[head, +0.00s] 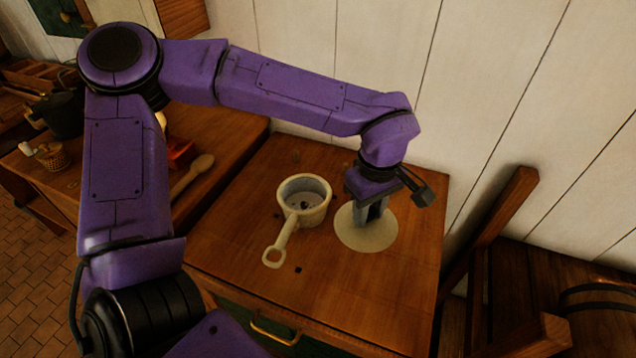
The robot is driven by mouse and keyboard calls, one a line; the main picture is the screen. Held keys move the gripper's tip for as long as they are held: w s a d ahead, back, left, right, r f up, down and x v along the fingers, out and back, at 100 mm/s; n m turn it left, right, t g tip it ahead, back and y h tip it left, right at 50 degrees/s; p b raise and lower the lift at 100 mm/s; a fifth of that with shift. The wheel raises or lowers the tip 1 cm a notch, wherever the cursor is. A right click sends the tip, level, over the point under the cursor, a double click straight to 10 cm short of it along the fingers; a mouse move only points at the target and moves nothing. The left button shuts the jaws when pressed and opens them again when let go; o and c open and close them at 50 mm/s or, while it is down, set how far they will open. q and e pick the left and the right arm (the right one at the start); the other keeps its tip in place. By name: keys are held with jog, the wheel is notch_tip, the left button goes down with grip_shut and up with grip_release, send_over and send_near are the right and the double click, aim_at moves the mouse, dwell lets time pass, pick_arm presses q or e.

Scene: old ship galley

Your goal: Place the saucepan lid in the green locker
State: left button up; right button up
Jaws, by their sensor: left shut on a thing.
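The saucepan lid (352,237) is a pale, round, flat disc at the right part of the wooden counter top. My left gripper (371,220) points down over it and is shut on it near its middle. The fingertips hide the lid's grip. I cannot tell whether the lid rests on the wood or is just above it. A green front (315,341) with a brass handle (272,332) shows below the counter's front edge and looks closed. It may be the green locker. My right gripper is not in view.
A pale saucepan (290,222) stands left of the lid, its handle towards the front. A wooden spoon (193,174), a dark pot (62,117) and a small basket (51,155) are on the left counter. A wooden frame (505,205) stands at the right. The counter's front is clear.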

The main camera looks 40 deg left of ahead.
aim_at(382, 249)
pick_arm(q)
jog(key=s+r+n+b, duration=0.1)
jog(key=s+n+b, duration=0.2)
jog(key=s+n, duration=0.9)
jog(key=s+r+n+b, duration=0.1)
jog(key=s+n+b, duration=0.25)
jog(key=n, duration=1.65)
jog(key=w+d+f, duration=0.1)
jog(key=w+f, duration=0.2)
jog(key=w, duration=0.1)
jog(key=w+d+f+p, duration=0.1)
jog(key=w+d+f, duration=0.1)
jog(key=w+f, duration=0.1)
jog(key=w+d+f, duration=0.2)
jog(key=w+f, duration=0.1)
jog(key=w, duration=0.2)
jog(key=shift+w+d+f+p, duration=0.1)
jog(key=shift+w+d+p, duration=0.1)
jog(key=shift+p, duration=0.2)
jog(key=f, duration=0.3)
jog(key=shift+w+d+f, duration=0.1)
jog(key=shift+w+f, duration=0.2)
jog(key=shift+f, duration=0.1)
jog(key=shift+s, duration=0.1)
